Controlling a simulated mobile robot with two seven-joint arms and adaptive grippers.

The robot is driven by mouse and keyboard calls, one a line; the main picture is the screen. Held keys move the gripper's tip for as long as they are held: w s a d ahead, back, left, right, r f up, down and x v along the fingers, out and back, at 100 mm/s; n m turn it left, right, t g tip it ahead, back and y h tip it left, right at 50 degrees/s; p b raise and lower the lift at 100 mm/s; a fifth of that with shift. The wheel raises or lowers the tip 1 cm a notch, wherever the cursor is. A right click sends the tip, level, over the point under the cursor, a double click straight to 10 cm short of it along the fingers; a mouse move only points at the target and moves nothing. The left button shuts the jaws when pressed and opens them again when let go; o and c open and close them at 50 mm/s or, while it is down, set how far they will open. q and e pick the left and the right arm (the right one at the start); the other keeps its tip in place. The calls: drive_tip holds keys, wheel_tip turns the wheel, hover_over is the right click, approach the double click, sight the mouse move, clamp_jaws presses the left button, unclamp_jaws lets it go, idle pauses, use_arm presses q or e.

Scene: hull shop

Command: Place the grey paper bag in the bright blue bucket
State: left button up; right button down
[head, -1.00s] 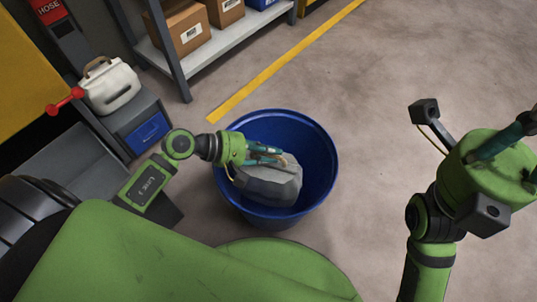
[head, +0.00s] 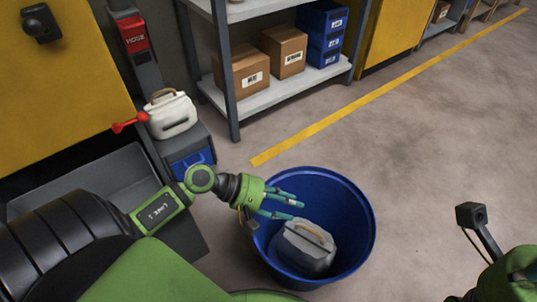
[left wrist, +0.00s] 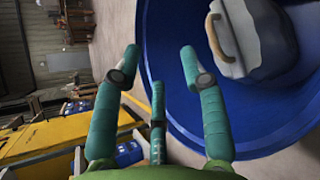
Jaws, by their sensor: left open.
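The grey paper bag (head: 304,247), with a tan handle, lies inside the bright blue bucket (head: 357,215) on the floor. My left gripper (head: 284,205) is open and empty at the bucket's left rim, with its teal fingers over the opening, just above and left of the bag. In the left wrist view the open fingers (left wrist: 158,70) point up the picture, and the bag (left wrist: 255,35) sits in the bucket (left wrist: 160,60) to their right, apart from them. My right arm shows at the lower right of the head view, but its fingers are out of the picture.
A grey shelf (head: 270,100) holds cardboard boxes (head: 240,68) and blue bins (head: 325,35). The floor right of the bucket is clear, beside a yellow line (head: 390,88).

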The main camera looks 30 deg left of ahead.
use_arm(q)
drive_tip(key=p+v, duration=0.1)
drive_tip(key=v, duration=0.5)
drive_tip(key=shift+s+a+r, duration=0.15)
drive_tip(key=shift+s+a, duration=0.05)
drive_tip(key=shift+a, duration=0.1)
